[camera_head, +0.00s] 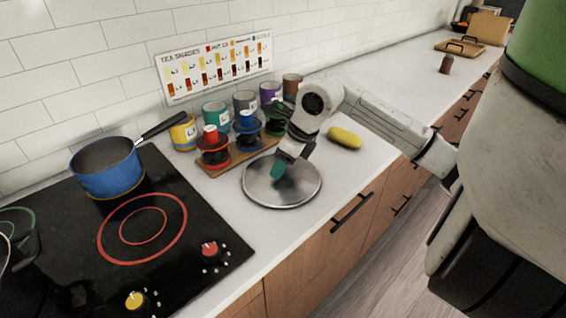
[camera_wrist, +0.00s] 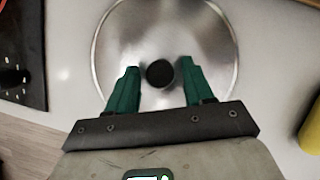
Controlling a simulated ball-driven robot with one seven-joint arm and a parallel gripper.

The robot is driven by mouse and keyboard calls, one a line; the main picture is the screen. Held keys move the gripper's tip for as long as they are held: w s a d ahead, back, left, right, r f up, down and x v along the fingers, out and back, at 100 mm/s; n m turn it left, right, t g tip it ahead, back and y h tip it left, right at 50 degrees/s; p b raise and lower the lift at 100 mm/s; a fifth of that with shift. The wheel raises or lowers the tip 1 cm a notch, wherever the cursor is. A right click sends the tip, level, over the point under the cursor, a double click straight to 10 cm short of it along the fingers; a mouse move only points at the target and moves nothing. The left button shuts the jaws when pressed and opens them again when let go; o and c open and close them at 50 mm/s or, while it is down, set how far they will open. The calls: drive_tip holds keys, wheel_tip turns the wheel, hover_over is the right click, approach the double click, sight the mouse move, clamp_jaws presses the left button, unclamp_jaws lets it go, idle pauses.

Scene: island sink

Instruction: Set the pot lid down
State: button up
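The pot lid (camera_head: 262,190) is a round, shiny metal disc with a dark knob. In the head view it appears to lie flat on the white counter, right of the cooktop. My gripper (camera_head: 284,166) is over the lid's middle, pointing down, and hides the knob there. In the wrist view the lid (camera_wrist: 205,45) fills the upper middle, and its black knob (camera_wrist: 159,73) shows between the green fingers of my gripper (camera_wrist: 158,80). The fingers are spread, with a gap on each side of the knob. A blue pot (camera_head: 107,178) stands on the cooktop at the left.
The black cooktop (camera_head: 75,225) has a red-ringed burner and knobs. Red, blue and green stacked items stand on a wooden board (camera_head: 240,155) behind the lid, with several colored cans behind them. A yellow object (camera_head: 345,138) lies right of the lid. The counter front edge is close by.

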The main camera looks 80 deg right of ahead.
drive_tip(key=shift+o, duration=0.4)
drive_tip(key=shift+r, duration=0.1)
drive_tip(key=shift+r+p, duration=0.2)
drive_tip(key=shift+p, duration=0.2)
drive_tip(key=b+v, duration=0.2)
drive_tip(key=v, duration=0.9)
drive_tip(key=shift+s+r, duration=0.25)
drive_tip(key=shift+r, duration=0.05)
